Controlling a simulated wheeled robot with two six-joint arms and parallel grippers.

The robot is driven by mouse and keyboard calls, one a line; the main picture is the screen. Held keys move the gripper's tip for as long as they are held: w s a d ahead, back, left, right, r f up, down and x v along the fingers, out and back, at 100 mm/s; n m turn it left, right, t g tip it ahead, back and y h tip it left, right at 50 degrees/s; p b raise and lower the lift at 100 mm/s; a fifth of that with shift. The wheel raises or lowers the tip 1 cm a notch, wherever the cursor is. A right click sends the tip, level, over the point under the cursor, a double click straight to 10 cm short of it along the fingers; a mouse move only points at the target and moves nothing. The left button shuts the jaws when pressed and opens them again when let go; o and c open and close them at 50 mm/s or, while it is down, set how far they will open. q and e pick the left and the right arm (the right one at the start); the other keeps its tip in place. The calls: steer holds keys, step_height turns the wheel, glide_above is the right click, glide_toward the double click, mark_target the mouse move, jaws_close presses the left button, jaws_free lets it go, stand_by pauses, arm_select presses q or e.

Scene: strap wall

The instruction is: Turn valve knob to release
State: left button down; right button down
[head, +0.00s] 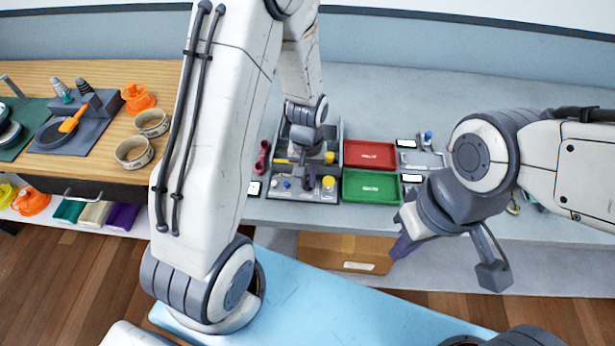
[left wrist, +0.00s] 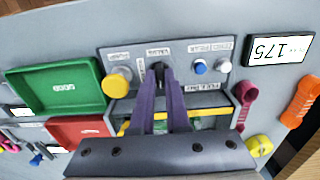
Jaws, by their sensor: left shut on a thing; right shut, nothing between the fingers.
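The control panel (head: 263,190) sits on the grey bench, in front of a grey-framed bin. It also shows in the left wrist view (left wrist: 135,62). My left gripper (head: 308,184) is over the panel. In the left wrist view its purple fingers (left wrist: 162,78) are shut on the dark valve knob (left wrist: 157,69), below a label that seems to read VALVE. The fingers hide most of the knob, so its angle is unclear. My right gripper (head: 400,247) is shut and empty, in front of the bench at right.
A yellow knob (left wrist: 117,84) and blue and white buttons (left wrist: 200,67) flank the valve. Red (head: 370,154) and green (head: 371,187) trays stand right of the panel. A cardboard box (head: 345,252) sits below the bench.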

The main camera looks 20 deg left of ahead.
arm_select(q)
steer(key=shift+m, duration=0.3)
steer(key=m, duration=0.3)
steer(key=shift+m+p, duration=0.3)
steer(key=shift+m, duration=0.1)
steer(key=m, duration=0.4)
steer(key=shift+m, duration=0.3)
steer(key=m, duration=0.4)
steer(key=shift+p, duration=0.4)
steer(key=shift+m, duration=2.4)
steer(key=c, duration=0.9)
jaws_free()
steer(key=shift+r, duration=0.15)
